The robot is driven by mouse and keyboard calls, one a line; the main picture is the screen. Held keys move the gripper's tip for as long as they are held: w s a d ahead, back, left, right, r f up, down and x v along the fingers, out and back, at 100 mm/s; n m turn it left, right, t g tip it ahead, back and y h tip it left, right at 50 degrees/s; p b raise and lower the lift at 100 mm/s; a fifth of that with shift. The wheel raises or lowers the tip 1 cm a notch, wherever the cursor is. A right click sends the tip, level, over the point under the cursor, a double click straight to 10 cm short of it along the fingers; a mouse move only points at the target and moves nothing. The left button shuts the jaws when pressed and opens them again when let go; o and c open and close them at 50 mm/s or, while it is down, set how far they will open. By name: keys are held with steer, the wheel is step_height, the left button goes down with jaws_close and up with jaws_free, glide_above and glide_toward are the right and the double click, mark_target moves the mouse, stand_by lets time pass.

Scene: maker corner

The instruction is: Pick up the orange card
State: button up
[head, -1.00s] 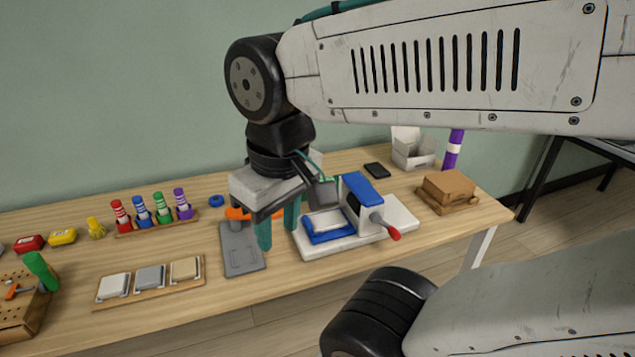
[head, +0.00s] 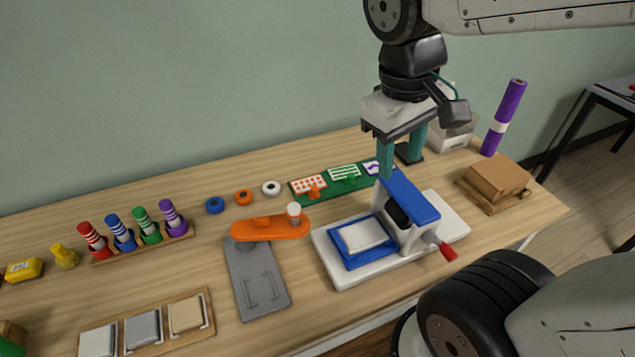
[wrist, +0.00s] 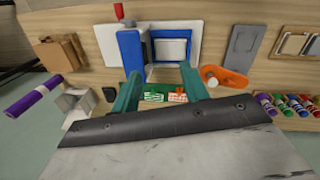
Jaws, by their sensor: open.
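The orange card (head: 309,184), white with an orange pattern and an orange tab at its front, stands at the left end of a green holder (head: 335,190) in the head view. It also shows small in the wrist view (wrist: 177,97), between my fingers in the picture. A green-striped card (head: 344,173) and a purple-patterned card (head: 378,167) stand to its right; my fingers partly cover the purple one. My gripper (head: 401,160) is open and empty, pointing down, right of the orange card in the head view. It also shows in the wrist view (wrist: 160,73).
A white and blue press (head: 415,225) with a red handle stands in front of the holder. An orange lever piece (head: 268,229) over a grey plate (head: 255,280) lies to the left. A cardboard box (head: 498,180) and purple roll (head: 505,112) are at right.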

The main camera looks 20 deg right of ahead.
steer(key=w+f+n+g+h, duration=0.2)
steer(key=w+f+n+h, duration=0.15)
steer(key=w, duration=0.45)
steer(key=n+t+h, duration=0.2)
steer(key=n+h, duration=0.5)
steer(key=n, duration=0.5)
glide_toward(313, 188)
steer(key=d, duration=0.2)
steer(key=shift+s+d+f, duration=0.1)
steer(key=shift+d+f, duration=0.2)
steer(key=shift+f, duration=0.4)
steer(key=shift+d+f+n, duration=0.25)
steer(key=shift+f, duration=0.05)
steer(key=x, duration=0.7)
steer(key=shift+r, duration=0.1)
jaws_close()
